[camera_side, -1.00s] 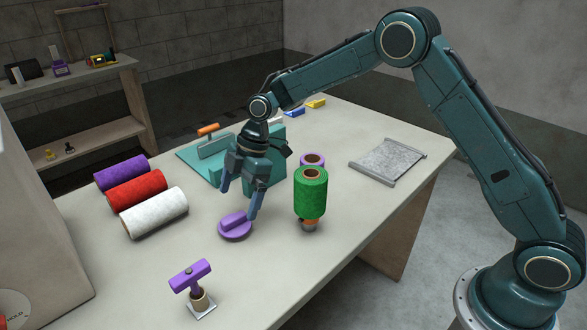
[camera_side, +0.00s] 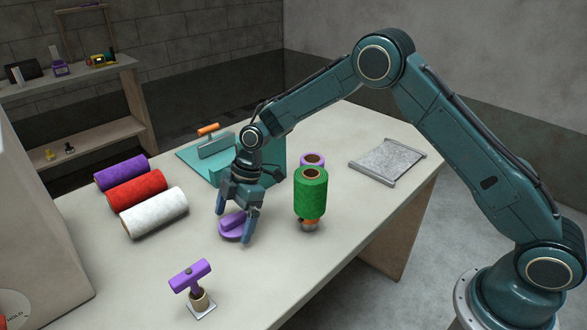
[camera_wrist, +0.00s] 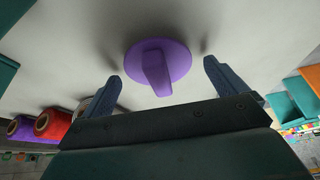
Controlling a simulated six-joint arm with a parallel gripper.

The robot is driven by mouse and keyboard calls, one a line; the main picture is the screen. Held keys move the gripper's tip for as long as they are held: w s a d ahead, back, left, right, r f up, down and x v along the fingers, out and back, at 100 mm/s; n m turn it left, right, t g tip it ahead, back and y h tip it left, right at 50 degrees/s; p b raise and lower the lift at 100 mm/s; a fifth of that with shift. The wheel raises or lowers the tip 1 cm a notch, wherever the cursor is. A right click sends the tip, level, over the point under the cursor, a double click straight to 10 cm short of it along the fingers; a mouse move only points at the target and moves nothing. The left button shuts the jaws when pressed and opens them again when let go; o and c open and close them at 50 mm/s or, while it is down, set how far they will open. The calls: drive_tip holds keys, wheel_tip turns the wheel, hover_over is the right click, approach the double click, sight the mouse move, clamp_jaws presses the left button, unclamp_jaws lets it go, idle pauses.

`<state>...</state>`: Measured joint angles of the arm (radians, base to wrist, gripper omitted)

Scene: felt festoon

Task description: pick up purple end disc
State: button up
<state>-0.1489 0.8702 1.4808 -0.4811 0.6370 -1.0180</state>
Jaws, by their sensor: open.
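The purple end disc (camera_side: 232,226) lies flat on the table, with a raised purple grip bar across its top. My gripper (camera_side: 234,226) is open and low over the disc, its fingers on either side of the grip bar. In the wrist view the disc (camera_wrist: 158,62) sits ahead of and between the two spread fingers of my gripper (camera_wrist: 160,76), with a gap to each finger. Nothing is held. Part of the disc is hidden by a finger in the side view.
White (camera_side: 153,212), red (camera_side: 137,189) and purple felt rolls lie to the left. A purple T-handled tool (camera_side: 190,276) stands in front. A grey felt sheet (camera_side: 386,161) lies right.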

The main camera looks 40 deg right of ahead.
sight(234, 217)
idle(0.5)
drive_tip(key=c, duration=1.1)
drive_tip(key=shift+o, duration=0.2)
wheel_tip(234, 217, up, 20)
drive_tip(key=shift+d, duration=0.1)
idle(0.5)
